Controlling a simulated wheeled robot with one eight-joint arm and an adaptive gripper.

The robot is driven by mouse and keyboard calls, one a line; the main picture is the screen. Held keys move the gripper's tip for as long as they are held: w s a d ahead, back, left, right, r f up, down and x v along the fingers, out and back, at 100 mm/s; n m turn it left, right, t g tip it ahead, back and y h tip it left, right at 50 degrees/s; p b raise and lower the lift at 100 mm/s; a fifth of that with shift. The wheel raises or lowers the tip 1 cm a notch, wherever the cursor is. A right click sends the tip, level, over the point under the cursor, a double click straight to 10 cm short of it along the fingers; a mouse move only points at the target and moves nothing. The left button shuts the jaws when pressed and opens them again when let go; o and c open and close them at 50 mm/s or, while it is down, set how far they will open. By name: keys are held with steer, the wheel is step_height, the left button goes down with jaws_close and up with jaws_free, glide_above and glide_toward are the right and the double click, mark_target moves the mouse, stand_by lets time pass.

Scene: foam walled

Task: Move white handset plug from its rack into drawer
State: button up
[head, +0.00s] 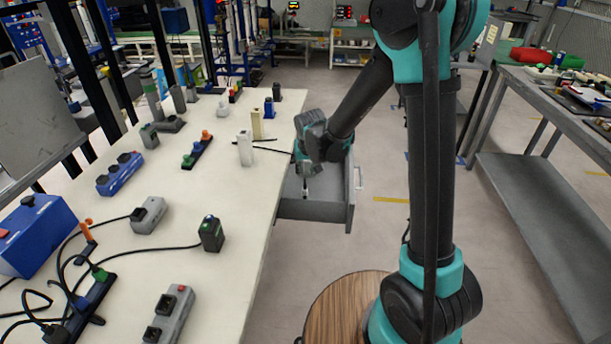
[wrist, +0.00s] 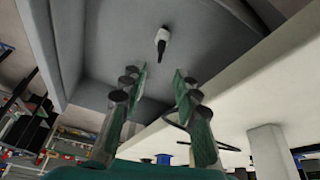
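A small white plug with a black end (wrist: 162,40) lies in the open grey drawer (head: 318,211), seen in the wrist view; it looks like the white handset plug. My gripper (wrist: 161,82) is open, with its two green-padded fingers apart and nothing between them. The plug is beyond the fingertips and apart from them. In the head view my gripper (head: 307,172) is over the drawer, beside the table edge, and hides part of its inside. The drawer's grey floor also shows in the wrist view (wrist: 110,45). I cannot tell which stand is the plug's rack.
On the white table (head: 180,215), a white upright block (head: 245,148) and a cream block (head: 257,124) stand near the drawer, with a black cable beside them. A black plug (head: 211,234) and several socket strips lie nearer. A grey bench (head: 560,100) stands right; floor between is clear.

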steer(key=shift+m, duration=0.7)
steer(key=s+d+r, duration=0.1)
steer(key=s+d, duration=0.2)
steer(key=d, duration=0.2)
steer(key=s+d+r, duration=0.2)
steer(key=s+d, duration=0.1)
steer(key=d, duration=0.2)
steer(key=s+d+r, duration=0.2)
steer(key=s+d, duration=0.1)
steer(key=d, duration=0.2)
steer(key=shift+s+d+r, duration=0.1)
steer(key=shift+s+d, duration=0.05)
steer(key=shift+s, duration=0.25)
steer(key=s+d+f+m, duration=0.1)
steer(key=s+d+f, duration=0.1)
steer(key=s+d, duration=0.8)
steer(key=s, duration=0.4)
steer(key=shift+f+h, duration=0.35)
steer(key=shift+h, duration=0.05)
